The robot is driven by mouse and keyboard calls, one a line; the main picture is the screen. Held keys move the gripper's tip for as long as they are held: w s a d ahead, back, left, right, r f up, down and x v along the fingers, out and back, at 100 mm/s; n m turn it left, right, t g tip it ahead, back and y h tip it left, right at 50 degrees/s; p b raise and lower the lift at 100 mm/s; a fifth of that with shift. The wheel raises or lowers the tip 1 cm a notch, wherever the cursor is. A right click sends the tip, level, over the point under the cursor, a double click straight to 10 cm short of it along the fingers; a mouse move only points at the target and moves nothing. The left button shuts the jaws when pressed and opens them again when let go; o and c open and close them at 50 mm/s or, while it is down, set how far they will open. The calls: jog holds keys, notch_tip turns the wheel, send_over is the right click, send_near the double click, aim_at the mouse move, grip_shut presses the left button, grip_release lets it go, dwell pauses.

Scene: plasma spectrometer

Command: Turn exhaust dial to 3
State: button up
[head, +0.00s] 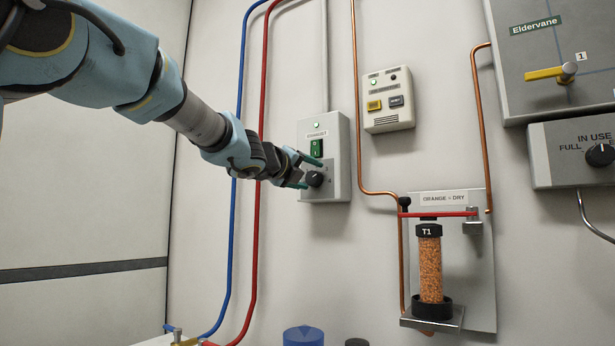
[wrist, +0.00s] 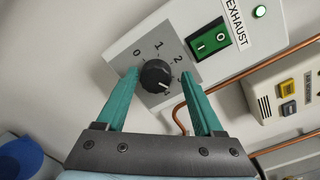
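The exhaust dial is a round black knob (head: 315,179) on the lower part of a grey wall box (head: 340,150). In the wrist view the dial (wrist: 154,75) sits on a grey plate with numbers around it; 1 and 2 are readable, and a mark near the right fingertip is partly covered. My gripper (head: 309,174) has green fingers. In the wrist view my gripper (wrist: 158,76) is open, one fingertip on each side of the dial; I cannot tell whether they touch it.
A green rocker switch (head: 316,147) sits just above the dial, under a lit green lamp. A cream box (head: 388,99) with yellow and grey buttons is to the right. Red (head: 262,110) and blue (head: 238,110) hoses run down the wall left of the exhaust box. An orange-filled tube (head: 430,268) stands lower right.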

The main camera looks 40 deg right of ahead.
jog(key=shift+o, duration=0.6)
jog(key=shift+d+f, duration=0.1)
jog(key=shift+f, duration=0.1)
jog(key=v, duration=1.1)
jog(key=shift+r, duration=0.1)
jog(key=w+d+n+p, duration=0.1)
jog(key=d+n+p, duration=0.2)
jog(key=n+p, duration=0.6)
jog(key=w+d+n+p, duration=0.1)
jog(key=d+n+p, duration=0.3)
jog(key=n+p, duration=0.6)
jog(key=w+d+n+p, duration=0.1)
jog(key=d+n+p, duration=0.2)
jog(key=n+p, duration=0.7)
jog(key=shift+w+d+f+g+p, duration=0.15)
jog(key=shift+d+f+g+p, duration=0.2)
jog(key=shift+p, duration=2.15)
